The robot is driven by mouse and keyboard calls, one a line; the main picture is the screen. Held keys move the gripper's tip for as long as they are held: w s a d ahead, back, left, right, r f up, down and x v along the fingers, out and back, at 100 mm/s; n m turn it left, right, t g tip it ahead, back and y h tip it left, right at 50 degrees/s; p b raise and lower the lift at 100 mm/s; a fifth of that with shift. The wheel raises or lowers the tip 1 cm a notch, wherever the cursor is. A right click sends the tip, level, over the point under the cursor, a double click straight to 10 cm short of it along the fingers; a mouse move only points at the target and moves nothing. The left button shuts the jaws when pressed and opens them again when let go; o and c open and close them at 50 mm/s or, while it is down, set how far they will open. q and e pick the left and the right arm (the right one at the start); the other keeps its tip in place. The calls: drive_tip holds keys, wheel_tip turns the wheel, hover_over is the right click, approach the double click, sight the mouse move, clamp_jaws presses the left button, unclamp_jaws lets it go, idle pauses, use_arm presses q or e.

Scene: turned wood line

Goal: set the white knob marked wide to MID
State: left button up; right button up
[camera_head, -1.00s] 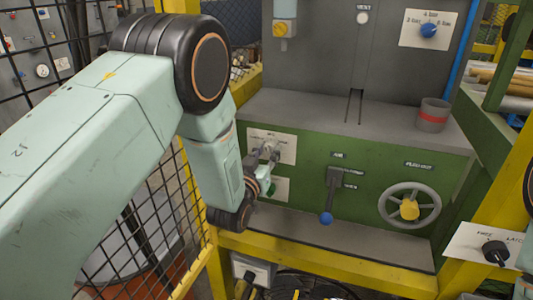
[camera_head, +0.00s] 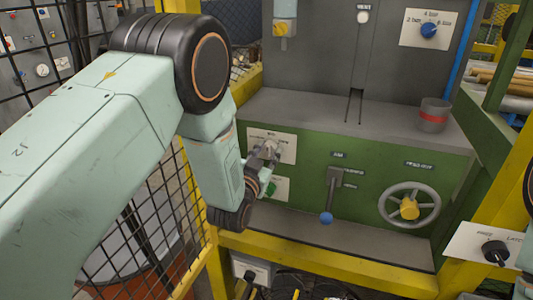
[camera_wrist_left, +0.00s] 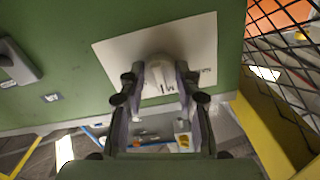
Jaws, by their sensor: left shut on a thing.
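The white knob (camera_wrist_left: 158,72) sits on a pale label plate (camera_wrist_left: 110,50) on the green machine front. In the wrist view it lies between the fingers of my left gripper (camera_wrist_left: 160,85), which is shut on it. Some lettering shows on the plate beside the fingers, but most of the scale and the knob's pointer are hidden. In the head view the same plate (camera_head: 284,140) is left of centre, with my left gripper (camera_head: 266,155) in front of it. My right gripper is not in view.
A lever with a blue ball (camera_head: 326,218) and a handwheel (camera_head: 437,204) are to the right on the green front. A green control (camera_head: 271,189) is just below the gripper. A grey cup with a red band (camera_head: 433,116) stands on the ledge. Yellow frame and mesh fence are at left.

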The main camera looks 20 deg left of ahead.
use_arm(q)
drive_tip(key=shift+w+r, duration=0.15)
drive_tip(key=shift+r, duration=0.15)
drive_tip(key=o, duration=1.2)
drive_tip(key=shift+f, duration=0.2)
drive_tip(key=shift+c, duration=0.2)
drive_tip(key=shift+s+f, duration=0.1)
drive_tip(key=shift+s, duration=0.6)
drive_tip(key=s, duration=1.1)
drive_tip(key=shift+a, duration=0.2)
drive_tip(key=shift+w, duration=0.1)
